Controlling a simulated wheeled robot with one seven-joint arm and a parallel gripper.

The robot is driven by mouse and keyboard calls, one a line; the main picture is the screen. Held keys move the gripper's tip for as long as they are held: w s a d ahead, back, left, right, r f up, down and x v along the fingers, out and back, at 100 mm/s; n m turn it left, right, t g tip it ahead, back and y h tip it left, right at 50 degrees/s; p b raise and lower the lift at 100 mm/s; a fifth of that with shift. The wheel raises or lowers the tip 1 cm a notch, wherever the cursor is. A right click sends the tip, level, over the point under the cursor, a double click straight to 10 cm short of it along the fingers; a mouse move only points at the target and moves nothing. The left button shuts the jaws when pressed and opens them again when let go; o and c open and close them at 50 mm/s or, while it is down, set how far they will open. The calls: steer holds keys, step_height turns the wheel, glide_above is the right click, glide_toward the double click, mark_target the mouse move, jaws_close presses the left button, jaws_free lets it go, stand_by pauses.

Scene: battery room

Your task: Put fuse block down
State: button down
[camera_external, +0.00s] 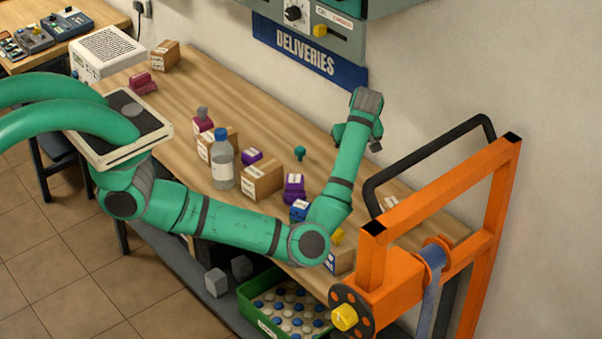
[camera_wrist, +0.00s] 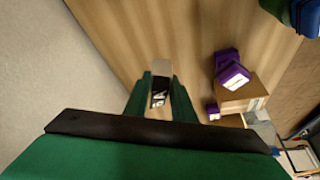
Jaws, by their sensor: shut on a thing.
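My gripper (camera_external: 357,138) is at the end of my raised arm, over the wall-side part of the wooden table (camera_external: 230,108). In the wrist view its two green fingers (camera_wrist: 160,100) are shut on a small block with a pale top and a dark face with white lettering (camera_wrist: 160,92). I take this to be the fuse block; most of it is hidden between the fingers. Bare wood shows around it, but I cannot tell whether it touches the table.
Purple blocks (camera_external: 294,188), a cardboard box (camera_external: 262,180), a bottle (camera_external: 222,160) and a small green piece (camera_external: 300,153) stand on the table. An orange frame (camera_external: 480,200) rises at the right end. The wall (camera_external: 440,80) is close behind my gripper. Clear wood lies left of it.

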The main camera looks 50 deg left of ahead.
steer(key=s+d+f+m+t+h, duration=0.15)
steer(key=s+d, duration=0.35)
steer(key=d, duration=0.8)
steer(key=s+d+r+m+y, duration=0.1)
steer(key=s+d+m, duration=0.25)
steer(key=d, duration=0.95)
steer(key=shift+n+h, duration=0.25)
steer(key=shift+n, duration=0.05)
steer(key=shift+s+f, duration=0.15)
steer(key=shift+f, duration=2.3)
steer(key=shift+s+f, duration=0.15)
steer(key=shift+f, duration=2.3)
steer(key=c, duration=1.5)
jaws_free()
steer(key=shift+f, duration=0.1)
steer(key=r, duration=1)
steer(key=shift+s+d, duration=0.4)
